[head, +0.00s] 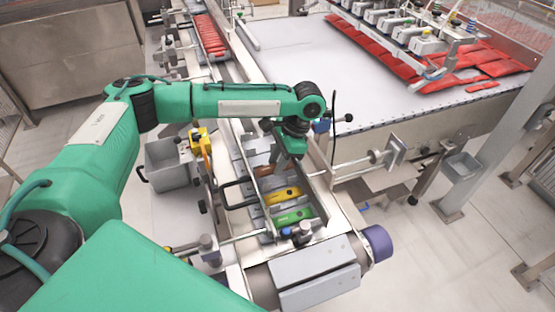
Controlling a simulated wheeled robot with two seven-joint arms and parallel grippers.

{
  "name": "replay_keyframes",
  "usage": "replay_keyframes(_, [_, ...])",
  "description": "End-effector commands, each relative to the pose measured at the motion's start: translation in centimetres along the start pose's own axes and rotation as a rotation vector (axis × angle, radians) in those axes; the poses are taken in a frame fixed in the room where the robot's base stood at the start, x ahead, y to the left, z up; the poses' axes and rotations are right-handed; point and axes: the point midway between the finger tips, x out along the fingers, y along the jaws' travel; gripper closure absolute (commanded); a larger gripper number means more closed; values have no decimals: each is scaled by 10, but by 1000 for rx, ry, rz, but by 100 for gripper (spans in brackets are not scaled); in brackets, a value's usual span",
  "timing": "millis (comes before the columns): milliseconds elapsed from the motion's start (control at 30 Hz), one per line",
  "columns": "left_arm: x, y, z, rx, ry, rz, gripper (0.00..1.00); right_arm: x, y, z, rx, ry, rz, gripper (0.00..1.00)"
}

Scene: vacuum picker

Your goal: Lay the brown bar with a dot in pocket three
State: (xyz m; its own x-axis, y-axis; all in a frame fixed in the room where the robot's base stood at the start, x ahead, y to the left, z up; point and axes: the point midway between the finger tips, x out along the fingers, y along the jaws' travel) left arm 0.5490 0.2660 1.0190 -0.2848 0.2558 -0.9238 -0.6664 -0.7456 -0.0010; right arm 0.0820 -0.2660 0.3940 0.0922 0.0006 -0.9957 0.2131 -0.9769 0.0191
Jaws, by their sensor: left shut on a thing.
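My left gripper (279,160) reaches down over the row of pockets on the conveyor. It is shut on a small brown bar (265,170), which shows just below and to the left of the fingers. The bar is partly hidden, and I cannot make out a dot on it. It is at or just above a pocket; I cannot tell whether it touches. A yellow bar (283,195) and a green bar (293,216) lie in the nearer pockets. No pocket numbers are readable. My right gripper is not in view.
A grey bin (168,168) stands left of the conveyor. Metal rods and side rails flank the pockets. A wide white belt (350,75) with red packs (400,65) and a row of suction heads lies behind. Red packs (208,35) also line a far-left channel.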

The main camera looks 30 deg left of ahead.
Motion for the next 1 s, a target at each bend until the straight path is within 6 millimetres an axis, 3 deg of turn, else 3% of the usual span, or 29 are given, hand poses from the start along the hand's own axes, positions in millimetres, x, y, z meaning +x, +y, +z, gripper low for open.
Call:
replay_keyframes(433, [10, 0, -4, 0, 1, 0, 97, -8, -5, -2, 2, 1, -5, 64])
replay_keyframes(467, [10, 0, -4, 0, 0, 0, 70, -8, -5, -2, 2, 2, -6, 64])
replay_keyframes(567, [10, 0, -4, 0, 0, 0, 50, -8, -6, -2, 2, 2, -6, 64])
replay_keyframes(1000, [6, 0, -3, 0, 1, 0, 50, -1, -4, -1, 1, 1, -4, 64])
